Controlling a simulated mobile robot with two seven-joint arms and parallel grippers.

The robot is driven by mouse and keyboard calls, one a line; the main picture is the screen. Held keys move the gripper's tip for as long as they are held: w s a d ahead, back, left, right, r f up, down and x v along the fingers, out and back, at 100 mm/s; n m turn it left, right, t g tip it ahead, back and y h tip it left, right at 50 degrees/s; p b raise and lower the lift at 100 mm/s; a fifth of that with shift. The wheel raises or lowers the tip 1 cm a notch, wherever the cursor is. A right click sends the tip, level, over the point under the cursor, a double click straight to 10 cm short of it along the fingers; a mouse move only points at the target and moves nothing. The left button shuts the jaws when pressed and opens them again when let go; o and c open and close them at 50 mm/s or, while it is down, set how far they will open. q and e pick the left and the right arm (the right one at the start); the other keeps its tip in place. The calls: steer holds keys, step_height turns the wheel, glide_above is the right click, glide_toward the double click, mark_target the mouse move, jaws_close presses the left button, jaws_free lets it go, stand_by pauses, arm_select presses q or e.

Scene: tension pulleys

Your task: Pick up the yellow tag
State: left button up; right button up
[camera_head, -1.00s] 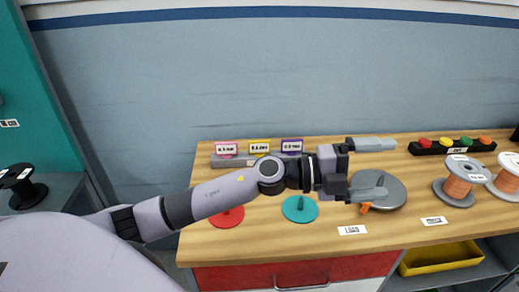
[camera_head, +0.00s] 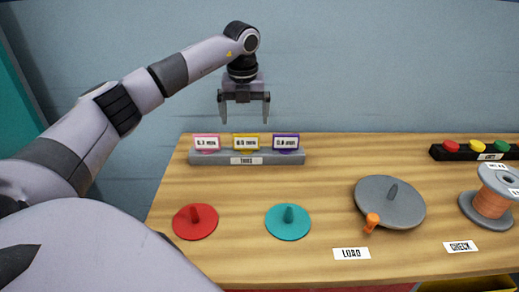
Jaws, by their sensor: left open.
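The yellow tag (camera_head: 246,142) stands upright in the middle of a grey holder (camera_head: 225,159) labelled TAGS, at the back left of the wooden table. A pink tag (camera_head: 207,143) stands to its left and a purple tag (camera_head: 286,143) to its right. My left gripper (camera_head: 245,118) is open and empty, its fingers pointing down. In the picture it is just above the yellow tag, apart from it; its exact depth relative to the tag is hard to tell. My right gripper does not show.
A red disc (camera_head: 195,222) and a teal disc (camera_head: 288,222) with pegs lie at the front left. A grey turntable (camera_head: 400,213) with an orange knob (camera_head: 372,219) is right of centre. A copper spool (camera_head: 490,204) and a black light strip (camera_head: 445,154) are at the right.

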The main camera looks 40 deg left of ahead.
mark_target(246, 137)
arm_select(q)
steer(key=shift+w+f, duration=0.4)
steer(key=shift+f, duration=0.45)
steer(key=f, duration=0.4)
steer(key=a+f, duration=0.1)
steer(key=f, duration=0.1)
steer(key=shift+w+f, duration=0.2)
steer(key=c, duration=0.9)
